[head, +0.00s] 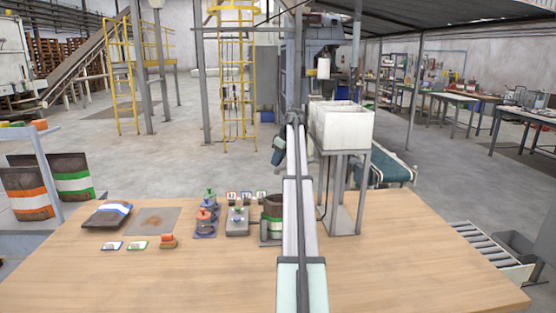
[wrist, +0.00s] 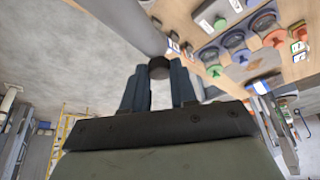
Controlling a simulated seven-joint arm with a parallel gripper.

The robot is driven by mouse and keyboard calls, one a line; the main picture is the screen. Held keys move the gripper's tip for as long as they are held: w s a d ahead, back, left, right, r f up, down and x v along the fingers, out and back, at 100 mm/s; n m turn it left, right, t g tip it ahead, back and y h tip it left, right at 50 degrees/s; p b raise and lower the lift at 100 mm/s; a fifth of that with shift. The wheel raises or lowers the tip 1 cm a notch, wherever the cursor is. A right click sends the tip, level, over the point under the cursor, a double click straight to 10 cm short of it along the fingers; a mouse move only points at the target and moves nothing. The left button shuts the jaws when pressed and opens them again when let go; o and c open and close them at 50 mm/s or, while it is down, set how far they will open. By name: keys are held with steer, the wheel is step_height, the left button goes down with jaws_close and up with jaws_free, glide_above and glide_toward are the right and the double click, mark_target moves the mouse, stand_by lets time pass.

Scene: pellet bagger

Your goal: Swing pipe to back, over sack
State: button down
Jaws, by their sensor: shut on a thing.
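In the wrist view my gripper (wrist: 159,72) has its two dark blue fingers shut on a round dark end piece, which sits by the end of a grey pipe (wrist: 128,24). The pipe runs off the top left of that view. In the head view my own arm hides much of the middle, and I cannot make out the pipe or the grip clearly there. A dark open sack (head: 272,213) with a green band stands upright on the table, just left of my arm and partly hidden by it.
White bins (head: 341,124) on a grey stand are close on the right of my arm. Coloured knobs (head: 207,215), a grey scale-like box (head: 237,222) and a flat sack (head: 107,214) lie left on the table (head: 400,270). Its front middle is clear.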

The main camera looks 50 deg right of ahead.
steer(key=shift+a, duration=0.15)
steer(key=s+a+n+g+y, duration=0.2)
steer(key=s+a+n+y, duration=0.1)
steer(key=s+a+n, duration=0.6)
steer(key=shift+s+a+n, duration=0.4)
steer(key=shift+a+n, duration=0.1)
steer(key=shift+a, duration=0.35)
steer(key=c, duration=0.9)
jaws_free()
